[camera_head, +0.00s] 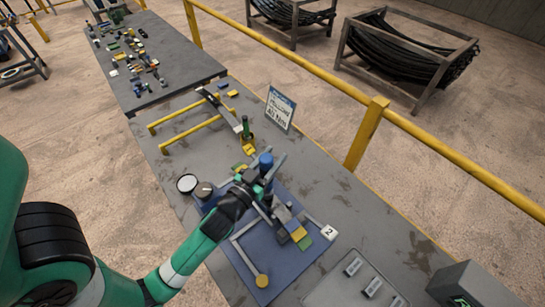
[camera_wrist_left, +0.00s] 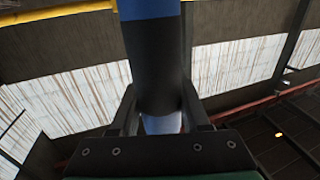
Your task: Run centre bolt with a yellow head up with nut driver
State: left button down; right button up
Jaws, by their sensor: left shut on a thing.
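My left gripper (camera_head: 264,178) is shut on the nut driver (camera_head: 266,160), a tool with a blue end that stands up between the fingers. In the left wrist view the nut driver (camera_wrist_left: 155,70) is a thick blue and black cylinder, and a paler blue part shows lower between the fingers. The gripper is over the blue mat (camera_head: 245,252), by a dark fixture (camera_head: 283,215) with a yellow block (camera_head: 299,234) at its near end. A round yellow piece (camera_head: 262,281) ends a grey bar on the mat. I cannot tell which yellow piece is the bolt head. My right gripper is not in view.
A white "2" tag (camera_head: 328,232) lies right of the mat, with a grey tray (camera_head: 352,285) nearer. A round white-faced dial (camera_head: 187,183) is at left. A yellow rack (camera_head: 190,122) and sign (camera_head: 280,109) stand behind. A yellow rail (camera_head: 440,148) runs beyond the table.

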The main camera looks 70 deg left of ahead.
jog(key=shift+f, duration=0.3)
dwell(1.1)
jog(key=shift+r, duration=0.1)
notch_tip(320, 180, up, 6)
jog(key=p, duration=0.6)
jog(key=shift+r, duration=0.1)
dwell(1.3)
